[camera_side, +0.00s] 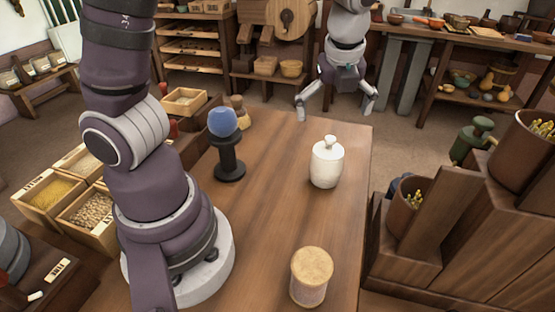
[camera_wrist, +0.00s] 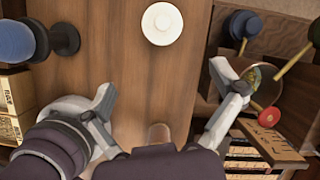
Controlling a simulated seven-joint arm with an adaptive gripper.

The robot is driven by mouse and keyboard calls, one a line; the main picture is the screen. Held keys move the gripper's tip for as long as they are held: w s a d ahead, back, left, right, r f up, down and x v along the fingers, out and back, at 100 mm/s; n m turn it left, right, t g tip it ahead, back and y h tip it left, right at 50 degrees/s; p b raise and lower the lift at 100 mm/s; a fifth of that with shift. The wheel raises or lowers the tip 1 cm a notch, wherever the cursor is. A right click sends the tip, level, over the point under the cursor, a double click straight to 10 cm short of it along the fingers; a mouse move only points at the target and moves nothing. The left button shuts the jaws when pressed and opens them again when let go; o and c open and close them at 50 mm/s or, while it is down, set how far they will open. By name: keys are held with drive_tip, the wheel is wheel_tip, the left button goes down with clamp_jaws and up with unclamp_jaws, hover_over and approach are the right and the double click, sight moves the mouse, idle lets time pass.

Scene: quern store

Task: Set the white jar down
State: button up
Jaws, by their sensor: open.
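The white jar (camera_side: 326,166) stands upright on the wooden table (camera_side: 275,215), with its knobbed lid on top. In the wrist view the white jar (camera_wrist: 162,24) shows from above, near the top edge. My gripper (camera_side: 336,112) is at the far end of the table, with its fingers spread wide and nothing between them. It is apart from the jar, behind it in the side view. In the wrist view the open fingers of my gripper (camera_wrist: 164,80) sit below the jar in the picture. The jar's base is hidden from above.
A blue ball (camera_side: 222,121) rests on a black stand (camera_side: 229,160) left of the jar. A cork-lidded jar (camera_side: 310,275) stands at the near end. Wooden crates (camera_side: 455,235) with pots line the right side. Bare tabletop lies around the white jar.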

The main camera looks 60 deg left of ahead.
drive_tip(key=s+r+n+t+h, duration=0.3)
drive_tip(key=s+n, duration=0.7)
drive_tip(key=n, duration=1.2)
drive_tip(key=shift+s+d+r+n, duration=0.25)
drive_tip(key=shift+n, duration=0.15)
